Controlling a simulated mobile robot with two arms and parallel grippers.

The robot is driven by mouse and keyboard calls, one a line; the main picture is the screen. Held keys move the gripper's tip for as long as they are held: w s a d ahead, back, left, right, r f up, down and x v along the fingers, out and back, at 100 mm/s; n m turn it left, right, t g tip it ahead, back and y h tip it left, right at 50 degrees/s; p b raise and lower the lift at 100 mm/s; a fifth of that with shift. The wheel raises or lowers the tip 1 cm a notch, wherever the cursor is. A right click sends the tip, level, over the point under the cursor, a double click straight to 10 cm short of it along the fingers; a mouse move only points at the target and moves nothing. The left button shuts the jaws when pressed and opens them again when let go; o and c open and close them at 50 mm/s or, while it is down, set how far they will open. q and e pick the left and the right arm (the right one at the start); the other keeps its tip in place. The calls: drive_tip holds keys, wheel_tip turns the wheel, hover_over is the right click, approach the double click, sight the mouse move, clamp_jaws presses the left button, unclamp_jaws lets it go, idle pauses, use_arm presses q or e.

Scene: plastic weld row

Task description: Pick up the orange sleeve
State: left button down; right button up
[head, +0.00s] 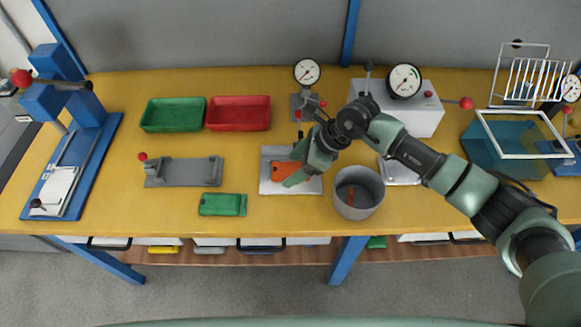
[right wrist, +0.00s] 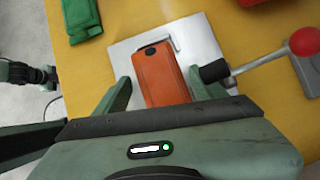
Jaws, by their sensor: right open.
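The orange sleeve (head: 285,171) lies flat on a light metal plate (head: 267,187) near the middle of the bench. My right gripper (head: 297,166) is over it in the head view and hides part of it. In the right wrist view the orange sleeve (right wrist: 163,75) lies between the two fingers of my right gripper (right wrist: 160,87). The fingers are open, with a gap visible beside the sleeve. My left gripper does not show in the head view.
A green sleeve (head: 223,205) lies left of the plate. A grey cup (head: 358,205) stands close on the right. A gauge stand (head: 306,103) with a red-knobbed lever is just behind. Green (head: 173,114) and red (head: 238,112) trays sit farther back.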

drive_tip(key=c, duration=1.2)
drive_tip(key=shift+c, duration=0.2)
drive_tip(key=shift+w+r, duration=0.1)
drive_tip(key=shift+r, duration=0.05)
